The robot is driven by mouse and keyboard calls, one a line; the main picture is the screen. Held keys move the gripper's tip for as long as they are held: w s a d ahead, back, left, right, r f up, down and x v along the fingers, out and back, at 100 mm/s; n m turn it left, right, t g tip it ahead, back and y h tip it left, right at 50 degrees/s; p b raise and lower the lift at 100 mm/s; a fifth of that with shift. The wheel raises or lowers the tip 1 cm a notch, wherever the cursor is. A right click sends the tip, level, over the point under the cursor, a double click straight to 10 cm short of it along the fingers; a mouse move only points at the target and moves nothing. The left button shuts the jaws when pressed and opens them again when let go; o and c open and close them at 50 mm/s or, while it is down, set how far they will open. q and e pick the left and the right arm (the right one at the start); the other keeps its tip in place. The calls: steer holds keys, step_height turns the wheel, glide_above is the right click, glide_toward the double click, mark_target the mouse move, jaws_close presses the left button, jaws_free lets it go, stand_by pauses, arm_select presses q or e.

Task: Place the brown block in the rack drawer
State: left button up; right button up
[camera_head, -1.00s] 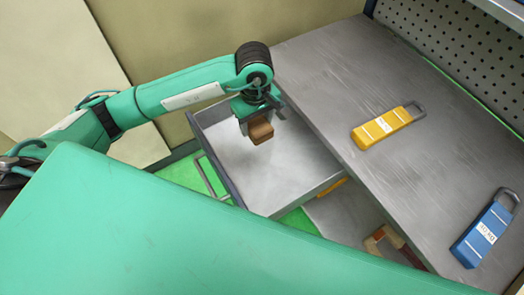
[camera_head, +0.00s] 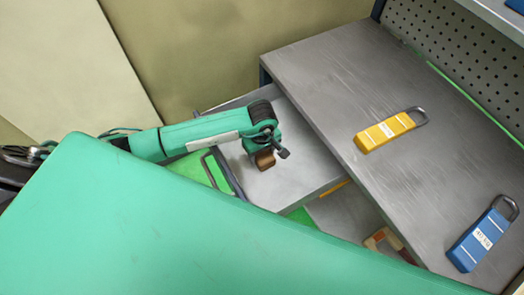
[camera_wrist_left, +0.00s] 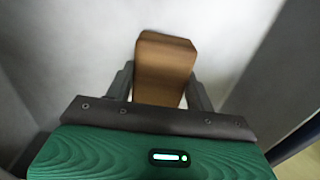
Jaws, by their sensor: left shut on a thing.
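The brown block (camera_head: 265,161) is held by my left gripper (camera_head: 262,150) over the open rack drawer (camera_head: 290,178). In the left wrist view the brown block (camera_wrist_left: 164,68) sits between the two fingers of my left gripper (camera_wrist_left: 160,88), with the pale drawer floor behind it. The block appears within the drawer's outline; I cannot tell whether it touches the floor. My left arm covers part of the drawer's left side. My right gripper is not in view.
A grey workbench top (camera_head: 340,90) lies right of the drawer, with a yellow padlock-shaped piece (camera_head: 388,131) and a blue one (camera_head: 477,240) on it. A wooden-coloured piece (camera_head: 376,240) shows on a lower shelf. A perforated panel (camera_head: 450,40) stands behind.

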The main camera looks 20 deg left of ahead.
arm_select(q)
steer(key=shift+f, duration=0.15)
steer(key=o, duration=1.1)
